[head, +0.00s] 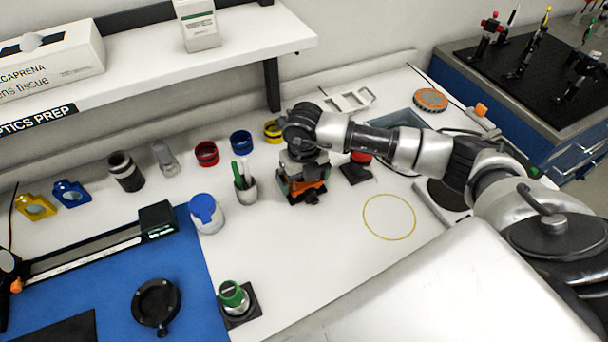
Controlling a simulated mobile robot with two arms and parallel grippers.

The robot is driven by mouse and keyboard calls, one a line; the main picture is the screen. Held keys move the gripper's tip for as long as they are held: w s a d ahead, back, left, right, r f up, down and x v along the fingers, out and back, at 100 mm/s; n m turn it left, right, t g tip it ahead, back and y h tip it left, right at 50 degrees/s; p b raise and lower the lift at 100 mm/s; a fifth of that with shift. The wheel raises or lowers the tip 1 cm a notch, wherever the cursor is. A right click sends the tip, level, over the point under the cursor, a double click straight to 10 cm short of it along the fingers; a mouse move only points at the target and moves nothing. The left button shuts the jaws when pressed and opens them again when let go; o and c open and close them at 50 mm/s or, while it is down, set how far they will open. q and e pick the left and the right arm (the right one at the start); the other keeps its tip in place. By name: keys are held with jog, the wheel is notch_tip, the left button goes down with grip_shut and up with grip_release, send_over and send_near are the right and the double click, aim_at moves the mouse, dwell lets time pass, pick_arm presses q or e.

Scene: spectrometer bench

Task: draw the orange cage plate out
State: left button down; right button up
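My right arm reaches in from the right, and its gripper (302,172) points down over a dark block or holder on the white bench. An orange plate-like piece (307,190) shows at this holder, directly under the gripper; it looks like the orange cage plate. The wrist hides most of the fingers and the upper part of the plate. I cannot tell whether the fingers are closed on it or only around it. My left gripper is not in the view.
A red-topped item on a dark base (356,168) is close right. A yellow ring outline (389,217) marks clear bench at right. The shelf (150,60) overhangs the back left.

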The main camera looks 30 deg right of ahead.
jog(key=c, duration=0.6)
jog(key=shift+r+p, duration=1.25)
jog(key=shift+r, duration=0.8)
jog(key=shift+r, duration=0.15)
jog(key=shift+r+p, duration=0.4)
jog(key=shift+r, duration=0.2)
